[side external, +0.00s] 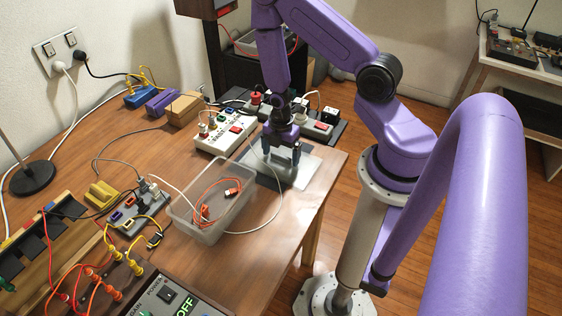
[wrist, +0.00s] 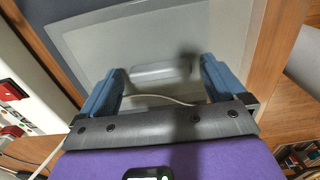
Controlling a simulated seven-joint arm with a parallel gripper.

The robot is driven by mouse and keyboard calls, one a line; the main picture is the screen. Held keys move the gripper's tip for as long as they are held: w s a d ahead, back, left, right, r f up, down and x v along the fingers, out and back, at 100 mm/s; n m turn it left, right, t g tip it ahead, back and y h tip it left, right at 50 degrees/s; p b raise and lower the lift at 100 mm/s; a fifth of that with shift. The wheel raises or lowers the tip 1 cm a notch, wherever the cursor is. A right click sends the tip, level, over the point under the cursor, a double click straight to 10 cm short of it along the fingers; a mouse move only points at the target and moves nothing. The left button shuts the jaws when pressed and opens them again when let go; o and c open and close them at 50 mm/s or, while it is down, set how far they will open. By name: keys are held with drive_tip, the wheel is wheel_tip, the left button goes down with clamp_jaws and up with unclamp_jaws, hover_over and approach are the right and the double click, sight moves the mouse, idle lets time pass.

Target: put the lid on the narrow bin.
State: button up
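The lid (side external: 292,174) is a flat translucent sheet at the table's right end; in the wrist view the lid (wrist: 160,35) has a raised handle (wrist: 160,73). My gripper (side external: 282,158) points down over the lid. In the wrist view my gripper (wrist: 162,68) has its blue fingers apart, one on each side of the handle, with gaps showing. The narrow bin (side external: 214,228) is a clear, open container nearer the camera, to the lid's left. An orange cable (side external: 208,207) lies in it.
A thin white cable (side external: 281,205) loops over the bin and toward the lid; it crosses below the handle in the wrist view (wrist: 160,97). A power strip (side external: 222,134) stands left of the lid. Plugs, cables and a switch box (side external: 172,297) crowd the bin's left and front.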

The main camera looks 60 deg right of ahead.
sight(281, 155)
drive_tip(key=c, duration=0.9)
wheel_tip(281, 155, up, 9)
drive_tip(key=w+a+r+n, duration=0.35)
drive_tip(key=a+n, duration=0.55)
drive_tip(key=a, duration=0.3)
drive_tip(key=w+a+r+n, duration=0.2)
drive_tip(key=w+a+n, duration=0.2)
drive_tip(key=a+n, duration=0.6)
drive_tip(key=shift+m, duration=0.4)
drive_tip(key=shift+a+f, duration=0.2)
drive_tip(key=shift+f, duration=0.75)
drive_tip(key=shift+a+f, duration=0.25)
drive_tip(key=shift+f, duration=0.75)
drive_tip(key=shift+a+f, duration=0.2)
drive_tip(key=shift+f, duration=0.75)
